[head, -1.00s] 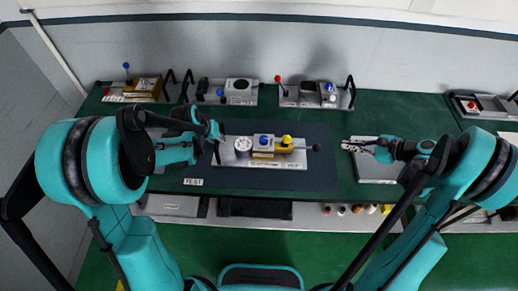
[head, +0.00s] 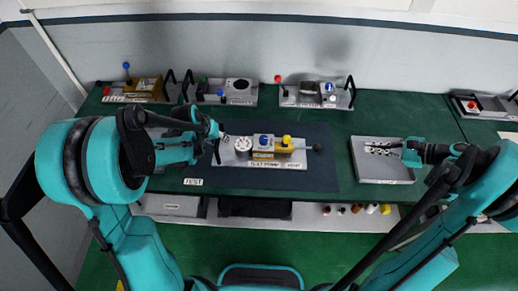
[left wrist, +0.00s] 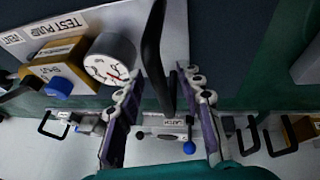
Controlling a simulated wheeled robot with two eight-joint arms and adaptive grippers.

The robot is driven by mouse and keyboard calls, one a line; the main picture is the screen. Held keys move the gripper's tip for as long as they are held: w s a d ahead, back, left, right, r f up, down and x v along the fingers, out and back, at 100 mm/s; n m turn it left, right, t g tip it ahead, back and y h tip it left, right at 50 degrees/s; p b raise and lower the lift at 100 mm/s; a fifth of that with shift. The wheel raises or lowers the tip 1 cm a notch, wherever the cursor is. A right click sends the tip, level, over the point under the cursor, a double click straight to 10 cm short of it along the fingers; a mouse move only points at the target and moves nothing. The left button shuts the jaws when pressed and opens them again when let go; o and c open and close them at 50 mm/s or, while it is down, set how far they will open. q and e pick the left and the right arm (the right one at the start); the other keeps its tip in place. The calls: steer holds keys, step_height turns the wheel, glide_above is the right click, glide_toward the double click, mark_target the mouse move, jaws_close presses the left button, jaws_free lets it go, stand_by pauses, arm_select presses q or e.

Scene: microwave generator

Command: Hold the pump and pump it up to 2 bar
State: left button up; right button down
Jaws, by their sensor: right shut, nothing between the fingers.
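The test pump (head: 262,163) is a silver plate on the dark mat. My right gripper (head: 372,149) is shut and empty over the grey tray.
The grey tray (head: 385,175) lies right of the mat (head: 328,175). Several devices with handles and levers line the back of the green bench, among them a red-knobbed one (head: 300,103). Small coloured items sit on a shelf below the front edge. Green bench between mat and tray is clear.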

arm_select(q)
steer(key=v, duration=1.2)
arm_select(e)
steer(key=shift+a, duration=0.1)
